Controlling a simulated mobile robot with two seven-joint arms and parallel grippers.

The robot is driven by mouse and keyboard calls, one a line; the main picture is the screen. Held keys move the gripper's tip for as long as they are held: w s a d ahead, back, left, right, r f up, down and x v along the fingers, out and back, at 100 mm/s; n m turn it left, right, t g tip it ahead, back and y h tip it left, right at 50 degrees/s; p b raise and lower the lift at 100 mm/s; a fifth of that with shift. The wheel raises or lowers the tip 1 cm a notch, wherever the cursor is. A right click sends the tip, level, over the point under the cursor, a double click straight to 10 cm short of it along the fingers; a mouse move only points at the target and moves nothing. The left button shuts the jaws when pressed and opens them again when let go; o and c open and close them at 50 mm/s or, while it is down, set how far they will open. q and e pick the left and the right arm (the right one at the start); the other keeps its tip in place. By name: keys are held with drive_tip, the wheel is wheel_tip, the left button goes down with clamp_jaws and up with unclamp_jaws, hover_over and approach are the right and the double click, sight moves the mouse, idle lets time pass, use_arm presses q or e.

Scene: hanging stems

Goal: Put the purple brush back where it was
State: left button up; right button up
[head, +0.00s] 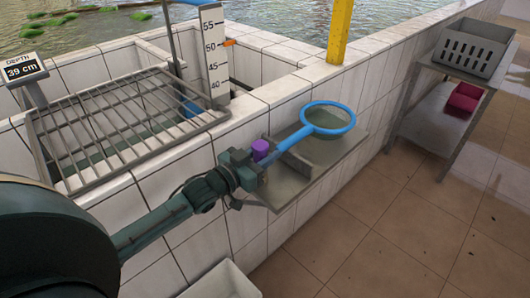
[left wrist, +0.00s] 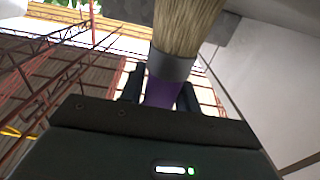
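The purple brush (left wrist: 160,94) is between the two fingers of my left gripper (left wrist: 161,92) in the left wrist view, with both fingers against its handle. Its grey metal band and pale bristles stand out beyond the fingers. In the head view, my left gripper (head: 252,166) is at the left end of a grey wall shelf (head: 324,156). Only a short purple part of the brush (head: 260,147) shows there, and its bristles are hidden. My right gripper is not in view.
A blue hoop net (head: 328,118) lies on the shelf, its handle reaching toward my left gripper. A metal grate (head: 120,120) covers part of the tiled tank, beside a depth scale (head: 214,55). A grey crate (head: 473,48) stands on a side table at right.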

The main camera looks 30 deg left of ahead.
use_arm(q)
drive_tip(key=o, duration=0.3)
drive_tip(key=shift+o, duration=0.2)
drive_tip(key=shift+s+r, duration=0.1)
drive_tip(key=shift+r, duration=0.05)
drive_tip(key=v, duration=1.2)
drive_tip(key=s+d+f+g, duration=0.2)
drive_tip(key=s+d+f, duration=0.3)
drive_tip(key=d, duration=0.3)
drive_tip(key=s+d+f+n+g+y, duration=0.1)
drive_tip(key=s+d+f+g, duration=0.2)
drive_tip(key=s+d+f, duration=0.2)
drive_tip(key=d+f, duration=0.2)
drive_tip(key=d, duration=0.1)
drive_tip(key=shift+s+d+f, duration=0.25)
drive_tip(key=shift+d+f, duration=0.1)
